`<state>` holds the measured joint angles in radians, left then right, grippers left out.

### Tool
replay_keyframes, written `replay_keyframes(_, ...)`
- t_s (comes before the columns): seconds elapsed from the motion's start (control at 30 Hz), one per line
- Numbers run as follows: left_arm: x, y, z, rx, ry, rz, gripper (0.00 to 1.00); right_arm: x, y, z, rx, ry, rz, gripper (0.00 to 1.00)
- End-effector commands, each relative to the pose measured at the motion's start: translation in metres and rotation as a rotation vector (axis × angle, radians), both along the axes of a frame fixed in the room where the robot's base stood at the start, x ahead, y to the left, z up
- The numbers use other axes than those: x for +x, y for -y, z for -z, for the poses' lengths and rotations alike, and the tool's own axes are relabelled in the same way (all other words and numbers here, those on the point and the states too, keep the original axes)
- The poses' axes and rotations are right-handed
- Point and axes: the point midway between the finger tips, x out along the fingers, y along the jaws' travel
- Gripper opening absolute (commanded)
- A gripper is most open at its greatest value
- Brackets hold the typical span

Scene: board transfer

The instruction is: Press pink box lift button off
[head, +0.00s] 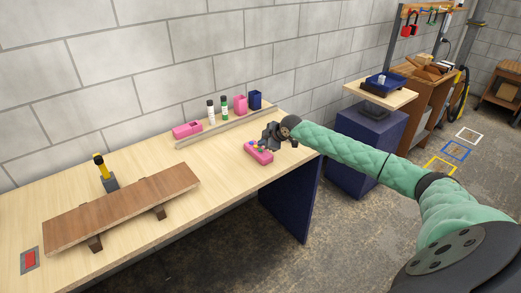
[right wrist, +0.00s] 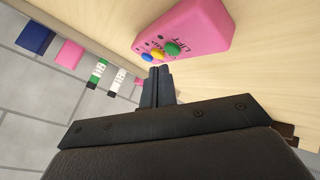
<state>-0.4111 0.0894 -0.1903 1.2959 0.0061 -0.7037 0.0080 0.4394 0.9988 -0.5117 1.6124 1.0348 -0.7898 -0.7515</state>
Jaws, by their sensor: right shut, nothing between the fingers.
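The pink lift button box (head: 258,153) lies on the table near its right end. In the right wrist view the pink box (right wrist: 195,25) shows a green button (right wrist: 172,48), a yellow button (right wrist: 157,55) and a blue button (right wrist: 147,57), with dark lettering beside them. My right gripper (head: 268,137) is at the box's far side in the head view. In the right wrist view its shut, empty fingertips (right wrist: 160,70) are close to the yellow and green buttons. I cannot tell whether they touch a button. My left gripper is not in view.
A brown board (head: 125,208) rests on supports at the table's left. A yellow-and-black tool (head: 100,165) stands behind it, and a red pad (head: 30,260) lies at the left.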

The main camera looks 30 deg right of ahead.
Motion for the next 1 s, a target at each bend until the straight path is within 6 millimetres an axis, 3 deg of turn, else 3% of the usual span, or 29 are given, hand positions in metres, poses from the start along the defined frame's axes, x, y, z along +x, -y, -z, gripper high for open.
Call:
replay_keyframes(0.27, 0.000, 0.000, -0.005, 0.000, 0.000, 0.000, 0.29, 0.000, 0.000, -0.007, 0.000, 0.000, 0.000, 0.00)
replay_keyframes(1.0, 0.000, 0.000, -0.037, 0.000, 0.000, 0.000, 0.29, 0.000, 0.000, -0.060, 0.000, -0.001, -0.001, 0.00)
